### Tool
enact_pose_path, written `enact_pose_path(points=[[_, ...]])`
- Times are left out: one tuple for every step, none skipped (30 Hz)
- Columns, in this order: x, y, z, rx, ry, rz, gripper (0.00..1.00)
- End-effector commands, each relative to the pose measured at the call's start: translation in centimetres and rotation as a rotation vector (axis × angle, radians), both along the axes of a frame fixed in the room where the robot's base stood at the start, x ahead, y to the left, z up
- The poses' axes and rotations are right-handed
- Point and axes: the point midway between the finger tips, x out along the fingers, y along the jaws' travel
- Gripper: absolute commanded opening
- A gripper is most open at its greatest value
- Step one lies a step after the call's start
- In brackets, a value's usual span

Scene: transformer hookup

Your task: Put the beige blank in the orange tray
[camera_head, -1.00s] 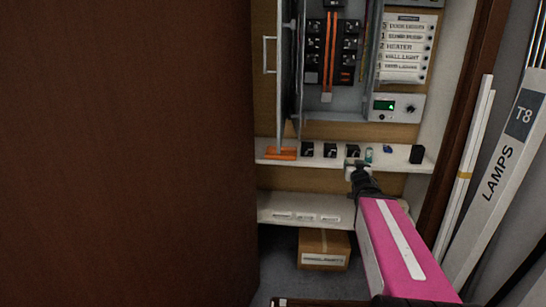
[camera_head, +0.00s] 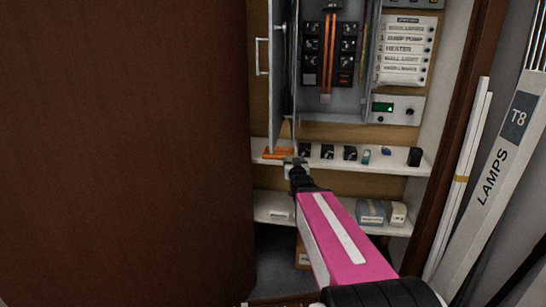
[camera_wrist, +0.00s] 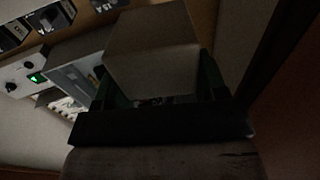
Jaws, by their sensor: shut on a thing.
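The beige blank shows in the wrist view (camera_wrist: 152,50) as a dull brownish block between the green-edged fingers of my gripper (camera_wrist: 162,88). In the head view my gripper (camera_head: 295,163) is shut on it, at the front edge of the upper shelf, and little of the blank can be made out there. The orange tray (camera_head: 275,154) lies at the left end of that shelf, just left of and behind my gripper. My gripper covers part of the tray's right side. Whether the blank overlaps the tray in depth I cannot tell.
Several black blocks (camera_head: 327,151), a teal cylinder (camera_head: 366,157) and a blue piece (camera_head: 386,151) stand along the upper shelf (camera_head: 398,164). The open cabinet door (camera_head: 279,75) hangs above the tray. A large brown panel (camera_head: 125,150) closes off the left. Boxes (camera_head: 371,212) sit on the lower shelf.

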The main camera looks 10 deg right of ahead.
Motion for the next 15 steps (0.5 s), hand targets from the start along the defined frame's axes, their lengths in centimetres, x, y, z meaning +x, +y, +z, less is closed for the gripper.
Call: enact_pose_path(points=[[0.1,0.4,0.4,0.002,-0.002,-0.004,0.35],[0.1,0.6,0.5,0.002,-0.003,-0.008,0.35],[0.2,0.8,0.7,0.003,-0.004,-0.013,0.35],[0.2,1.0,0.9,0.003,-0.004,-0.016,0.35],[0.3,1.2,1.1,0.003,-0.005,-0.02,0.35],[0.3,1.5,1.3,0.004,-0.006,-0.025,0.35],[0.4,1.7,1.5,0.004,-0.007,-0.03,0.35],[0.4,1.8,1.6,0.004,-0.008,-0.034,0.35],[0.5,2.1,1.8,0.004,-0.008,-0.04,0.35],[0.5,2.3,2.0,0.004,-0.008,-0.045,0.35],[0.5,2.5,2.1,0.004,-0.009,-0.049,0.35],[0.6,2.7,2.2,0.004,-0.009,-0.056,0.35],[0.6,2.9,2.4,0.006,-0.009,-0.062,0.35],[0.7,3.1,2.5,0.005,-0.009,-0.068,0.35],[0.7,3.3,2.6,0.006,-0.009,-0.077,0.35]])
